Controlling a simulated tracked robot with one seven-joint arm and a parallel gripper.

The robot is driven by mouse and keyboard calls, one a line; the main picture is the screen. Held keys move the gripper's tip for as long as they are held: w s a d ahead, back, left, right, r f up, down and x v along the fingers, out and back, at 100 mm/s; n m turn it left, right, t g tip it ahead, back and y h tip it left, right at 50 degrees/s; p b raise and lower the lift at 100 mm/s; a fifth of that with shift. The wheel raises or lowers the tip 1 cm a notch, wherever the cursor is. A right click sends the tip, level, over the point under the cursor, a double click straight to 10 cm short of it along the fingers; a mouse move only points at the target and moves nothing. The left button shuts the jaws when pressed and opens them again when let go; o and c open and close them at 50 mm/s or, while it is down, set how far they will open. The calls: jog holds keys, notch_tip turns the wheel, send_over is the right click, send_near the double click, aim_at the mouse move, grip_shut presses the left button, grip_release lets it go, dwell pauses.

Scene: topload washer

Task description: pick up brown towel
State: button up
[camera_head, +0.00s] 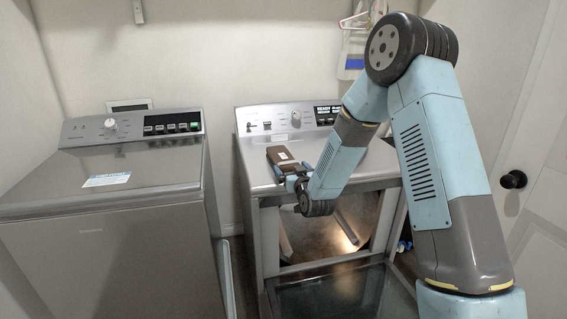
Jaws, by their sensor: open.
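A small brown, block-shaped item (283,157) lies on the top of the right-hand machine (262,175), near its left side. It has a lighter patch; I cannot tell for sure whether it is the brown towel. My gripper (291,181) is at the front of this item, over the machine's top front edge. It is open. The fingers are small and partly lost against my wrist, and I cannot tell whether they touch the item.
The right-hand machine's front door (330,291) hangs open below my wrist. A washer (105,180) with a closed lid stands at the left, across a narrow gap. A white door with a black knob (513,179) is at the right.

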aim_at(288, 162)
jog(key=shift+x, duration=1.8)
jog(key=shift+a, duration=0.1)
jog(key=shift+c, duration=0.3)
jog(key=c, duration=0.9)
jog(key=shift+c, duration=0.2)
jog(key=shift+r, duration=0.1)
